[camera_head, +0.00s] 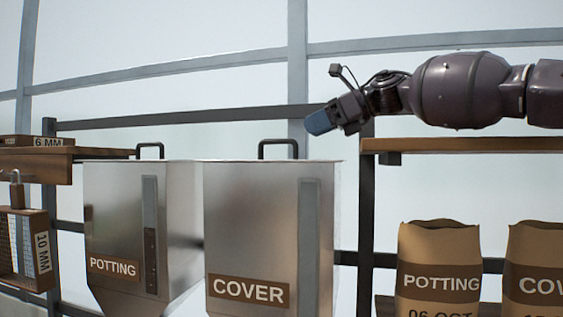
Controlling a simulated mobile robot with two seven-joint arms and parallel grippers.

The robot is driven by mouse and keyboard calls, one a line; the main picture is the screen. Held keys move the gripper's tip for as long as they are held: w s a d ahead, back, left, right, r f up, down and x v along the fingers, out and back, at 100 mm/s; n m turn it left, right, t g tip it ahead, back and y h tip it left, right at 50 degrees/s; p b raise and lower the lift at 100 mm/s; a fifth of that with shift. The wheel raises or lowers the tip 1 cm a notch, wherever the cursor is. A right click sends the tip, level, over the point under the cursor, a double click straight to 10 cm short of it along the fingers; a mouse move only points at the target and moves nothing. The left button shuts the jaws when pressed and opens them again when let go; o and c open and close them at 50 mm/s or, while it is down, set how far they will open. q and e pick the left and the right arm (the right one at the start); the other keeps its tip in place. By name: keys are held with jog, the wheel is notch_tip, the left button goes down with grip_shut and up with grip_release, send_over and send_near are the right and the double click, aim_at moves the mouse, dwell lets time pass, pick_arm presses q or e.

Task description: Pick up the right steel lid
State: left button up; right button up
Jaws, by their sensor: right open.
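The right steel lid shows mainly as its black handle (278,148), standing on top of the steel hopper labelled COVER (250,230). The lid's flat surface is almost edge-on and hard to make out. Another black handle (150,149) stands on the steel hopper labelled POTTING (120,215) to the left. My right gripper (320,122) comes in from the right, with blue fingertips pointing left. It is open and empty, above and to the right of the right handle, apart from it in the picture. My left gripper is not in view.
A wooden shelf (460,145) is at the right below my right arm, with paper bags labelled POTTING (438,250) and COV (540,255) beneath. A wooden shelf (35,165) with a 6 MM block is at the left. A dark rail runs behind the hoppers.

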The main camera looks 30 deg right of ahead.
jog(key=shift+p+x, duration=1)
jog(key=shift+x, duration=2.85)
jog(key=shift+w+d+r, duration=0.1)
grip_shut()
